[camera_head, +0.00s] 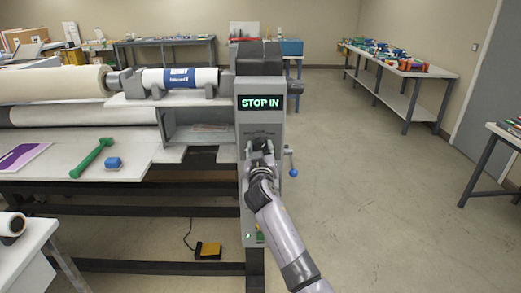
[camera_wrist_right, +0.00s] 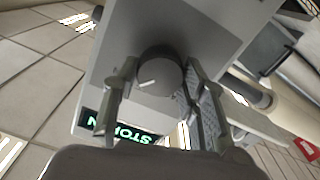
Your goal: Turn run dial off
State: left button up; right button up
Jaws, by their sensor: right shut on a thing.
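The run dial (camera_wrist_right: 158,75) is a round dark knob with a white pointer line, on the grey control panel (camera_head: 262,113) at the end of the laminator. My right gripper (camera_wrist_right: 150,95) has its two fingers on either side of the dial and is shut on it. In the head view my right gripper (camera_head: 262,150) reaches the panel from below and hides most of the dial. My left gripper is not in view.
A blue-knobbed handle (camera_head: 292,172) sticks out at the panel's right side. A yellow pedal (camera_head: 208,250) lies on the floor. The floor at right is clear up to the tables.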

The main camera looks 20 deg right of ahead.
jog(key=n, duration=0.4)
jog(key=shift+n, duration=0.3)
jog(key=shift+n+p, duration=0.35)
jog(key=shift+n, duration=1.25)
jog(key=o, duration=1.2)
jog(key=shift+a, duration=0.1)
jog(key=shift+c, duration=0.2)
jog(key=v, duration=1.2)
